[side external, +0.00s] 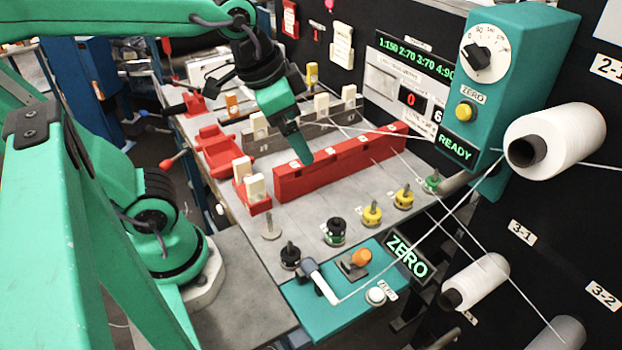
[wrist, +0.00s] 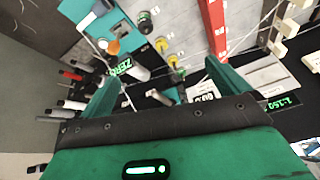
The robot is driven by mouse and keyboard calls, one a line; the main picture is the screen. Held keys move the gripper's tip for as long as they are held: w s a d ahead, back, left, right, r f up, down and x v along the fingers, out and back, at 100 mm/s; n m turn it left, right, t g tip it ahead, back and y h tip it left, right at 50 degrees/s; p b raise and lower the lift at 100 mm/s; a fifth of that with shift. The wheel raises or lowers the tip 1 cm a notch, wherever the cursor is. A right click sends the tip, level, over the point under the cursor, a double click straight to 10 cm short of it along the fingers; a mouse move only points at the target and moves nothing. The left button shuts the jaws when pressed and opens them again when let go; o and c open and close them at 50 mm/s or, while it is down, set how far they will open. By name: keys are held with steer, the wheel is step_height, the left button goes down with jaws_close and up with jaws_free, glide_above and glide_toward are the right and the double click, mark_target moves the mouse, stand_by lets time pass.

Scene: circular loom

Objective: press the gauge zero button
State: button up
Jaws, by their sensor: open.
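A teal gauge box (side external: 510,80) stands at the upper right, with a black dial knob, a yellow button (side external: 465,110) labelled ZERO below it and a green READY display. A low teal panel (side external: 325,310) at the front has a white round button (side external: 376,297) with a small label too blurred to read surely, an orange knob (side external: 361,258) and a white-handled lever. A ZERO display (side external: 408,257) stands beside it; it also shows in the wrist view (wrist: 122,67). My gripper (side external: 300,152) is above the red rail, apart from both button sets. Its fingers are open and empty in the wrist view (wrist: 160,80).
A long red rail (side external: 345,160) crosses the grey table below my gripper. Several knobbed posts, yellow (side external: 372,214) and black (side external: 335,232), stand between it and the low panel. White yarn cones (side external: 555,138) stick out from the dark wall at right, with taut threads crossing the space.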

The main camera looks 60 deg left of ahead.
steer(key=s+a+n, duration=0.1)
steer(key=s+a+f+n+t, duration=0.1)
steer(key=a+n, duration=0.1)
steer(key=shift+s+a+f+n+y, duration=0.15)
steer(key=shift+s+f+n+y, duration=0.05)
steer(key=shift+s+n+y, duration=0.1)
